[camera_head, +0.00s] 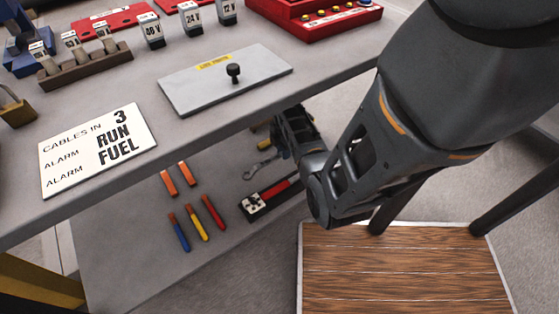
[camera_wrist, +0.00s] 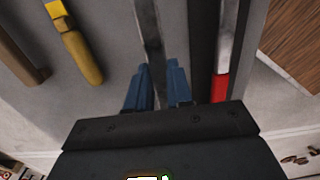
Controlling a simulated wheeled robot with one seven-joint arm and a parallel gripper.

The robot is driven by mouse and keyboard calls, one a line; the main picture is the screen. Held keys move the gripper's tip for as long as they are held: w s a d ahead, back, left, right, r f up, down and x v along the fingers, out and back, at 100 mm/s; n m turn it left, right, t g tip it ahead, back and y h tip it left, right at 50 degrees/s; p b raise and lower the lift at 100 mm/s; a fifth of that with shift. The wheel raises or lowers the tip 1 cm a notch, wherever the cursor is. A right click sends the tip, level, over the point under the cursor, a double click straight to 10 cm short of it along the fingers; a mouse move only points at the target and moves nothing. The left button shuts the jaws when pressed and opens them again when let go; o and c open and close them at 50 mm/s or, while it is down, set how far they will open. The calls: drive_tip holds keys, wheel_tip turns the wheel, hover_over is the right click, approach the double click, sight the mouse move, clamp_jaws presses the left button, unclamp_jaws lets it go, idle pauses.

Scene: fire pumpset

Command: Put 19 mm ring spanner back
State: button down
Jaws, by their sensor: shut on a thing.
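My gripper (camera_wrist: 158,78) shows in the wrist view with its two blue fingers shut on a grey metal shank, which I take to be the spanner (camera_wrist: 151,35). The shank runs up out of the top of that view, so its far end is hidden there. In the head view, my arm reaches below the tabletop to the lower shelf. A metal ring end (camera_head: 251,173) shows beside it, over the shelf; the size marking cannot be read. I cannot tell whether the spanner touches the shelf.
A wooden platform (camera_head: 405,270) lies right.

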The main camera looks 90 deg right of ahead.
sight(280, 164)
drive_tip(key=shift+w+d+f, duration=0.5)
drive_tip(key=shift+w, duration=0.15)
wheel_tip(280, 164, down, 4)
drive_tip(key=shift+f+b, duration=0.1)
drive_tip(key=shift+b, duration=1.05)
drive_tip(key=c, duration=1)
unclamp_jaws()
